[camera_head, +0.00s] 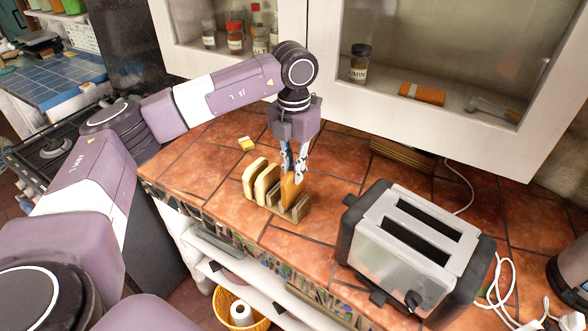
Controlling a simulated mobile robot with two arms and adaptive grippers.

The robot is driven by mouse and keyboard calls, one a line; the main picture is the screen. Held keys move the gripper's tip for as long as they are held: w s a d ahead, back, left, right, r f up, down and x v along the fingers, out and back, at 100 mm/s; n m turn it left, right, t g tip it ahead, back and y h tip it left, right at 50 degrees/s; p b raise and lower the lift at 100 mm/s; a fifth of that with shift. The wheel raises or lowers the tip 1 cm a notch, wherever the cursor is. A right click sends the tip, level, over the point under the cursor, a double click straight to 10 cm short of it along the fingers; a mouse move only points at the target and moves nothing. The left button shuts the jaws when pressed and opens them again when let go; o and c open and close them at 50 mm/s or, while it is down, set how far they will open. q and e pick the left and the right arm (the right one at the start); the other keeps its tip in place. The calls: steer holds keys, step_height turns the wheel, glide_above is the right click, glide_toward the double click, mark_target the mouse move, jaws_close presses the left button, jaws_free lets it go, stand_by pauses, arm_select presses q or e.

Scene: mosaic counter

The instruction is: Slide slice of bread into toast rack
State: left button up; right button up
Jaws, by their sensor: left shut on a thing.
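A wooden toast rack (298,213) stands on the tiled counter, left of the toaster. Pale upright pieces (255,176) show in its left part; I cannot tell whether they are bread slices or dividers. A browner slice of bread (290,190) stands upright at the right part of the rack. My left gripper (297,174) points down from above and is shut on this slice at its top edge. The slice's lower edge is at the rack, but how deep it sits is too small to tell. My right gripper is not in view.
A silver and black two-slot toaster (405,240) stands to the right, its slots looking empty. White cables (497,285) lie beyond it. A white cabinet (345,90) with jars hangs over the back. A small yellow item (246,143) lies behind the rack.

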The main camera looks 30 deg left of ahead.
arm_select(q)
steer(key=shift+f+b, duration=0.95)
steer(key=shift+f, duration=0.5)
steer(key=o, duration=0.5)
stand_by(0.3)
steer(key=o, duration=0.6)
